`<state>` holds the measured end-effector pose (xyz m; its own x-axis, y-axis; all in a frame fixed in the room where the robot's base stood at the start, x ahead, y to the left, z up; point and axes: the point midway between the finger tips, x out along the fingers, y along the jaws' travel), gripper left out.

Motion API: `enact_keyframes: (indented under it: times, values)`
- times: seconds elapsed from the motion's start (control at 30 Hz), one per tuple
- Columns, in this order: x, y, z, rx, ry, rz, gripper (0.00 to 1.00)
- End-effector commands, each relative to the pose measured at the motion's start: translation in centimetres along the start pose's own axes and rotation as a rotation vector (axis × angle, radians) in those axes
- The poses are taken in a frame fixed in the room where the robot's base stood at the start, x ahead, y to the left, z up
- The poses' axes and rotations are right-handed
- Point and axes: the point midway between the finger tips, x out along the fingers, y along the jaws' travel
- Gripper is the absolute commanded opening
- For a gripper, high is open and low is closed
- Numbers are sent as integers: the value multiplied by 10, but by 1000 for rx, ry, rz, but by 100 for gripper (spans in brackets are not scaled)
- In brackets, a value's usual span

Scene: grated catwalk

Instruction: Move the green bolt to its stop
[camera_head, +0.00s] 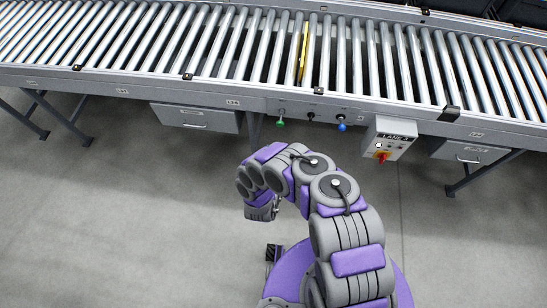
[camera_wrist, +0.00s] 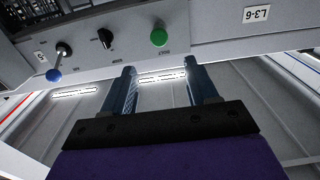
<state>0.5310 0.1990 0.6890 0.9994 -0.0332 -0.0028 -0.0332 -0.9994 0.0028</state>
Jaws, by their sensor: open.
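The green bolt shows as a round green knob (camera_head: 280,123) on the front side rail of the roller conveyor, at the left of a row of controls. In the wrist view, which shows the panel upside down, the green knob (camera_wrist: 158,38) is at the top middle, with small lettering beside it. My gripper (camera_wrist: 158,72) is open and empty, its two dark blue fingers pointing toward the panel. The knob lies beyond the fingertips, roughly in line with the gap, and is not touched. In the head view my arm is folded in front of the conveyor; its fingers are not clear there.
Beside the green knob are a black knob (camera_head: 311,117) and a blue-tipped lever (camera_head: 342,126). A grey box (camera_head: 389,138) with a red-orange switch hangs further right. Drawers (camera_head: 196,118) and legs sit under the conveyor rail. The grey floor (camera_head: 130,220) at left is clear.

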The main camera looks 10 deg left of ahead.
Motion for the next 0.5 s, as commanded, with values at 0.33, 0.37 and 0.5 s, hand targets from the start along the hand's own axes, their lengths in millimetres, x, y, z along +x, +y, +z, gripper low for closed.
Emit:
enact_keyframes:
  times: [0.33,0.37,0.5]
  values:
    - [-34,0,2,1,0,0,58]
    - [-34,0,1,1,0,0,58]
    - [-35,0,1,1,1,0,58]
